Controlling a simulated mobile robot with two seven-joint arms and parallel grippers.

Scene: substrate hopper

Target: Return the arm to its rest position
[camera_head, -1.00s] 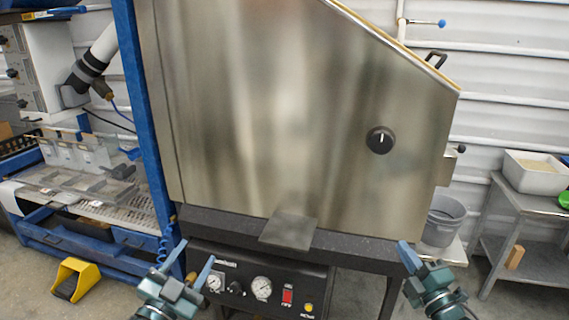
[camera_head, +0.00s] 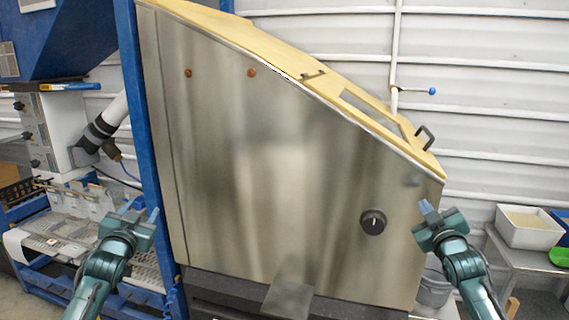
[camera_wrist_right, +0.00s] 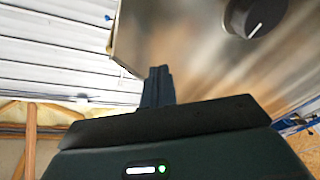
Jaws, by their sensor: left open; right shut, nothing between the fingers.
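The steel hopper (camera_head: 265,170) fills the middle of the head view, with a black knob (camera_head: 373,222) on its front and a yellowish lid (camera_head: 300,65) on top. My left gripper (camera_head: 140,213) is raised in front of its lower left side, open and empty. My right gripper (camera_head: 425,208) is raised to the right of the knob, shut and empty. The right wrist view shows its fingers (camera_wrist_right: 158,87) together, with the knob (camera_wrist_right: 255,14) at upper right, apart from them. Neither gripper visibly holds or touches anything.
A small metal plate (camera_head: 288,298) sticks out at the hopper's bottom. A blue post (camera_head: 148,150) and a bench with trays (camera_head: 60,235) stand at left. A grey bucket (camera_head: 435,285) and a table with a white bin (camera_head: 527,228) stand at right.

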